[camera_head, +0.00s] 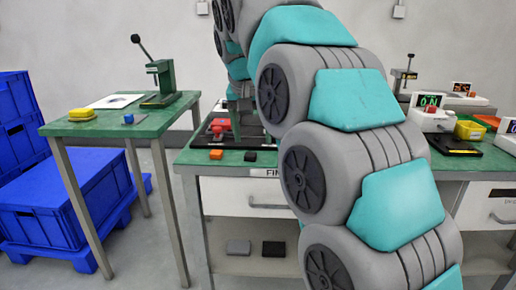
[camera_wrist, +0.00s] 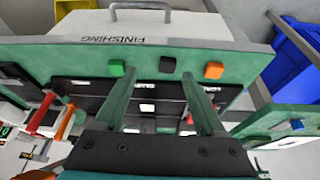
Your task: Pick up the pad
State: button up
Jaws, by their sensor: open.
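A small flat black block (camera_head: 250,156), perhaps the pad, lies near the front edge of the green workbench (camera_head: 185,157). An orange block (camera_head: 216,154) lies just left of it. A grey pad (camera_head: 238,247) and a black pad (camera_head: 273,249) lie on the lower shelf.
A drawer (camera_wrist: 170,24) marked FINISHING sits below the bench edge. Dark trays with red-handled fixtures (camera_head: 219,127) stand behind the blocks. A green side table (camera_head: 110,125) at left holds a yellow block (camera_head: 81,114) and a press (camera_head: 163,80). Blue bins (camera_head: 45,205) stand beside it.

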aim_at(250, 154)
jog(key=shift+w+a+f, duration=0.2)
jog(key=shift+w, duration=0.4)
jog(key=shift+w+a+f, duration=0.15)
jog(key=shift+w+a, duration=0.05)
jog(key=shift+w, duration=0.4)
jog(key=shift+a+p+x, duration=0.2)
jog(key=shift+p+x, duration=0.2)
jog(key=shift+x, duration=2.65)
grip_shut()
